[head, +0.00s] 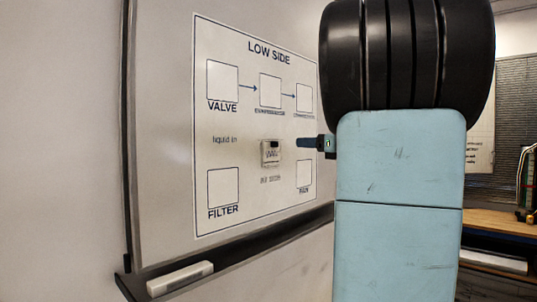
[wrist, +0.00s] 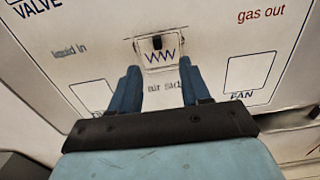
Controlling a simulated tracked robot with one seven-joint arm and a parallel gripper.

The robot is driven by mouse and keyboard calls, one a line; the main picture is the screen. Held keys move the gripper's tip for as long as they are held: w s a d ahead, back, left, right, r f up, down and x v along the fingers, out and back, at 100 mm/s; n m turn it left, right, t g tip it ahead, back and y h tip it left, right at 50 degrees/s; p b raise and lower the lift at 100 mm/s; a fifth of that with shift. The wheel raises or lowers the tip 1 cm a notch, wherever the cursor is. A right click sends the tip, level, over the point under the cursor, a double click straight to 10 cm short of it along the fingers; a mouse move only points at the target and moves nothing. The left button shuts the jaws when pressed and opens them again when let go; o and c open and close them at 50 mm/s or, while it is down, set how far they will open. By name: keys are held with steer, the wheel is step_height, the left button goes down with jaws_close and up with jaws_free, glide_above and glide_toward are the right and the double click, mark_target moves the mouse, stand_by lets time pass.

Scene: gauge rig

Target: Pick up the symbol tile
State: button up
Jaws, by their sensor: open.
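The symbol tile (head: 271,152) is a small pale square with a zigzag mark and a dark block at its top. It is on the upright whiteboard, near the middle of the LOW SIDE diagram (head: 238,140). My gripper (head: 303,142) shows to the right of the tile in the head view, with a gap between them. In the wrist view the tile (wrist: 159,55) lies just beyond the fingertips, roughly centred between them. My gripper (wrist: 160,72) is open and empty, with its blue fingers apart. How far the fingertips are from the board is hard to tell.
The diagram has several empty outlined boxes, such as the VALVE box (head: 223,81) and the FILTER box (head: 223,188). A dark ledge (head: 240,248) runs below the board and holds a white eraser-like block (head: 180,278). A wooden bench (head: 500,222) stands at far right.

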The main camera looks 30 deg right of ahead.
glide_toward(271, 149)
step_height(271, 149, up, 2)
steer(key=w, duration=0.1)
steer(key=x, duration=0.5)
steer(key=shift+w+r, duration=0.2)
steer(key=shift+w, duration=0.15)
jaws_close()
